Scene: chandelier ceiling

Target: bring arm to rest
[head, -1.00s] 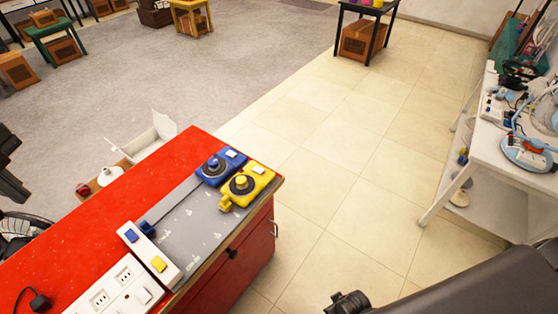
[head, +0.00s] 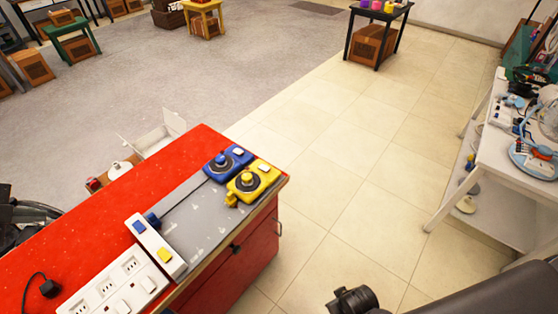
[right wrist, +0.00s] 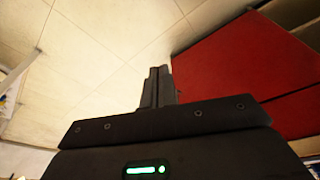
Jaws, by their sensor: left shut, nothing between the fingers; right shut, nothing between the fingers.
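My left gripper (head: 8,208) is a dark shape at the left edge of the head view, beside the red-topped cabinet (head: 75,228). It is partly cut off by the picture edge; it is shut and holds nothing that I can see. My right gripper (right wrist: 158,86) shows in the right wrist view with its two dark fingers together and empty. Pale floor tiles and a red cabinet surface lie beyond it. A dark part of my right arm (head: 450,292) crosses the lower right of the head view; the right gripper's fingers do not show there.
The cabinet carries a blue device (head: 227,163), a yellow device (head: 254,180), a white socket strip (head: 112,290) and a black plug (head: 48,288). A white cluttered table (head: 505,165) stands at right. The tiled floor (head: 335,170) between is clear.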

